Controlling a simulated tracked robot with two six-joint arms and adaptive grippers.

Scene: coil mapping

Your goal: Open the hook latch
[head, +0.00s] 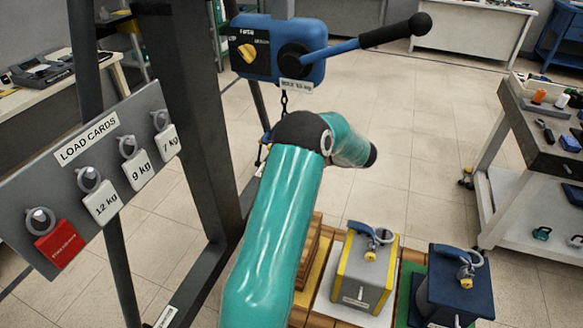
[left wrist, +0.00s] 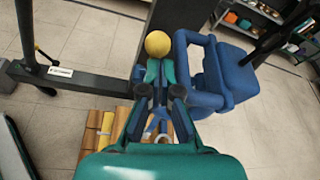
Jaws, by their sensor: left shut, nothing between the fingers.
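In the head view, a chain (head: 284,104) hangs from a blue lever hoist (head: 277,47). A small part of the blue hook (head: 266,137) shows beside my teal left arm, which hides the rest of it and my left gripper. In the left wrist view, my left gripper (left wrist: 161,66) is shut and empty. Its fingertips are just below a yellow ball (left wrist: 158,43) in the picture; I cannot tell whether they touch it. A thick blue looped part (left wrist: 205,75) is right of the fingers. The latch itself is not clearly distinguishable. My right gripper is out of view.
A dark steel post (head: 190,110) and a load card board (head: 95,170) stand to the left. A grey-yellow weight (head: 358,275) and a dark blue weight (head: 455,290) sit at lower right. A tool cart (head: 550,150) is at the right edge.

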